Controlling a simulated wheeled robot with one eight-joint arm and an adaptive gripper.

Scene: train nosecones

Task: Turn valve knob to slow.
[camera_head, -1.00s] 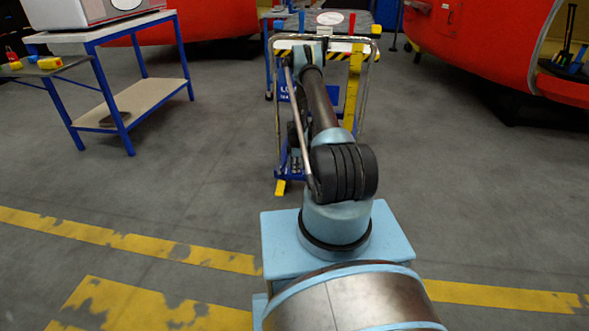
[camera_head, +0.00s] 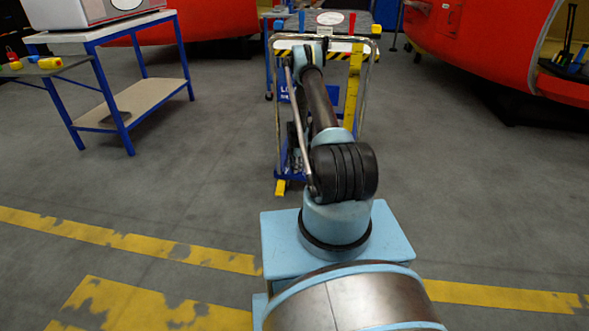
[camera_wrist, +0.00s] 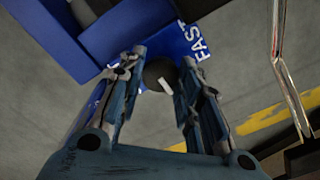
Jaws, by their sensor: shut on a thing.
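The valve knob (camera_wrist: 166,84) is a dark round knob with a white pointer mark in the wrist view. It sits on a blue panel (camera_wrist: 160,42) with white lettering that reads "FAST" (camera_wrist: 197,42) at right. The pointer slants away from that word, toward lower right. My gripper (camera_wrist: 158,74) has one finger on each side of the knob and is shut on it. The other lettering is cut off, and I cannot read "SLOW". In the head view my arm hides the knob and gripper.
A trolley with a metal handle frame (camera_head: 371,75) stands ahead at the arm's end. A blue-legged table (camera_head: 97,75) stands at left. Large red nosecones (camera_head: 480,40) stand behind at right. The grey floor between is clear.

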